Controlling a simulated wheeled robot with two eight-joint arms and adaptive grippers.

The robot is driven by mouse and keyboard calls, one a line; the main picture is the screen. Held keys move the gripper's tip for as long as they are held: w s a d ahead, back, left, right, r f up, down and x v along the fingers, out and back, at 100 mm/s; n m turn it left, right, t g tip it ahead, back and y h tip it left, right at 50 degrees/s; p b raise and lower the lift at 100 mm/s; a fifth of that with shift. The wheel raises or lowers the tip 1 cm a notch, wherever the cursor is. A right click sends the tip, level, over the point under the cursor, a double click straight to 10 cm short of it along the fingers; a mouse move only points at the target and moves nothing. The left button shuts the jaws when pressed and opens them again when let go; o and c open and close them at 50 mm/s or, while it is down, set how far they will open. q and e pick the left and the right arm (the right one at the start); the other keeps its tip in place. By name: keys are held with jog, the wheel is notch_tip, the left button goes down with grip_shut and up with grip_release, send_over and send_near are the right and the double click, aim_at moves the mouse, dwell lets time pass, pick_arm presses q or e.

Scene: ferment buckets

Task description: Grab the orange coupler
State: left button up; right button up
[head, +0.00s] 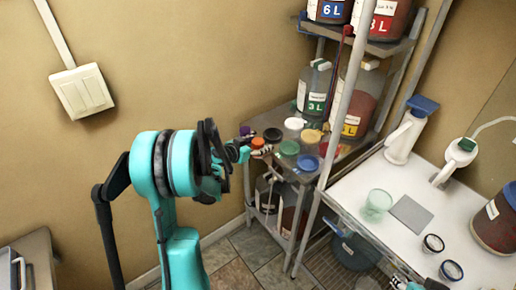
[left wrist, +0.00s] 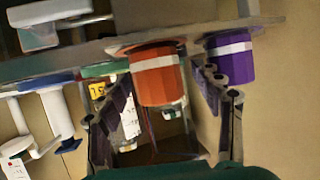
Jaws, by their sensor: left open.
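The orange coupler (head: 258,142) stands near the front left of the grey shelf (head: 284,164), among several coloured couplers. In the left wrist view the orange coupler (left wrist: 155,78) is a ribbed orange cylinder with a white band. My left gripper (head: 252,143) is at the shelf edge by the orange coupler. In the left wrist view my left gripper (left wrist: 163,85) is open, with one finger on each side of the coupler; I see no clear contact. A small part of my right arm shows at the bottom right of the head view; its jaws cannot be made out.
A purple coupler (left wrist: 230,55) stands close beside the right finger in the left wrist view. Black (head: 272,134), white (head: 294,123) and green (head: 289,147) couplers stand near the orange one. A shelf post (head: 338,110) rises right of them. A white table (head: 455,195) is farther right.

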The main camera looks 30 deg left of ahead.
pick_arm(q)
jog(key=shift+s+r, duration=0.1)
jog(key=shift+r, duration=0.05)
jog(key=shift+c, duration=1.3)
jog(key=c, duration=1.1)
